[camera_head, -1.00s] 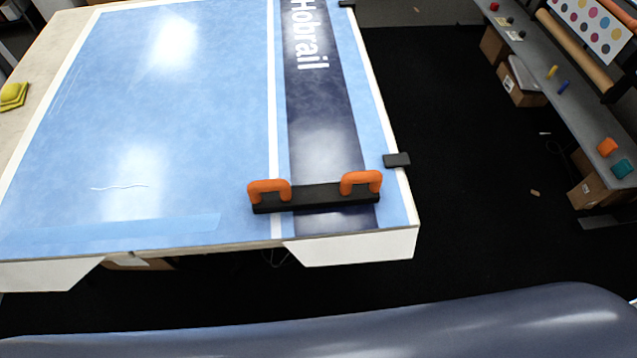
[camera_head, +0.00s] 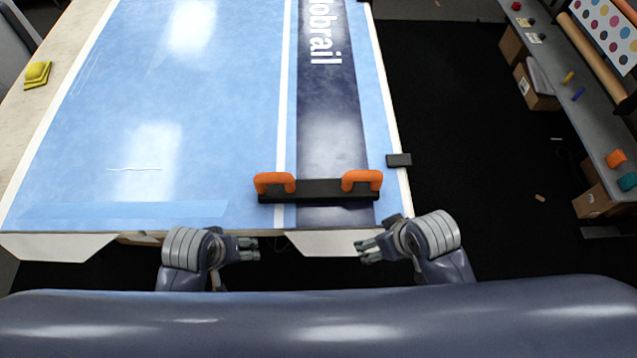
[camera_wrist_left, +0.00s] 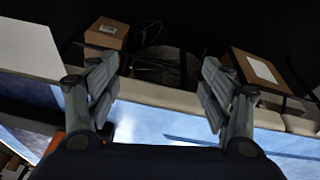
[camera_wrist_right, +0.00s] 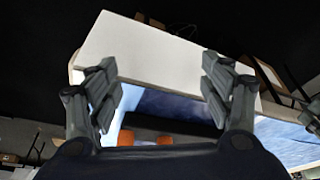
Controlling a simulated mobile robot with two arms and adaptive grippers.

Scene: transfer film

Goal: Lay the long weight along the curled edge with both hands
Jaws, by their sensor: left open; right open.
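The long weight (camera_head: 320,190) is a black bar with two orange handles. It lies on the blue printed film (camera_head: 100,110) near the table's front edge, across the dark band. Its orange handles also show in the right wrist view (camera_wrist_right: 140,137). At the front edge, white flaps of the film (camera_head: 320,243) hang down. My right gripper (camera_head: 361,251) is open and empty, in front of the edge below the weight's right handle. Neither touches the weight.
A small black block (camera_head: 398,160) sits on the table's right edge. Yellow pads (camera_head: 37,74) lie at the left edge. A grey side bench (camera_head: 590,110) with small items stands at the right, boxes below it.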

